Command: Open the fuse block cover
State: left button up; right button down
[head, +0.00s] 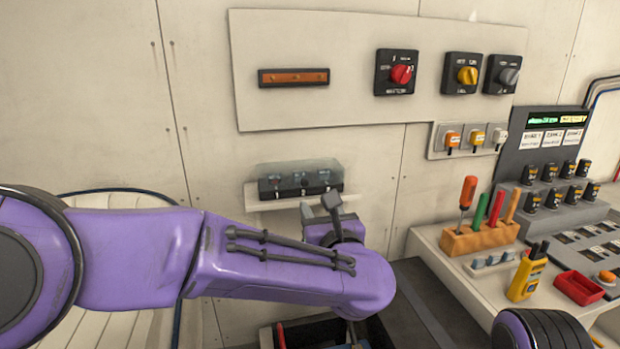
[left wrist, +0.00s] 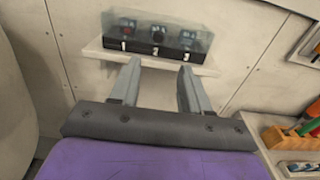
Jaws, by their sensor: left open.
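The fuse block (head: 288,187) is a dark box on a small pale wall shelf, with a clear cover (head: 300,168) over it. The cover looks closed. My left gripper (head: 320,207) is just below and in front of the shelf in the head view. In the left wrist view its two fingers (left wrist: 158,80) are apart and empty, pointing at the shelf's front edge. The left forearm hides the area below. My right gripper does not show.
The wall panel above holds red (head: 401,75), yellow (head: 467,75) and grey rotary switches and a copper bar (head: 293,77). On the right, a bench carries a tool holder (head: 480,238), a yellow meter (head: 527,275) and a red tray (head: 579,287). The wall beside the shelf is clear.

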aim_at(305, 184)
pick_arm(q)
jog(key=p+x, duration=0.1)
jog(key=x, duration=0.3)
jog(key=p+x, duration=0.2)
jog(key=x, duration=0.3)
jog(key=shift+w+a+r+p, duration=0.15)
jog(key=shift+a+r+p, duration=0.05)
jog(key=shift+r+p, duration=0.1)
jog(key=shift+w, duration=0.1)
jog(key=shift+r, duration=0.1)
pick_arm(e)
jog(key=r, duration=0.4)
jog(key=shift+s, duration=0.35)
pick_arm(q)
jog(key=shift+s, duration=0.2)
jog(key=shift+w, duration=0.15)
grip_shut()
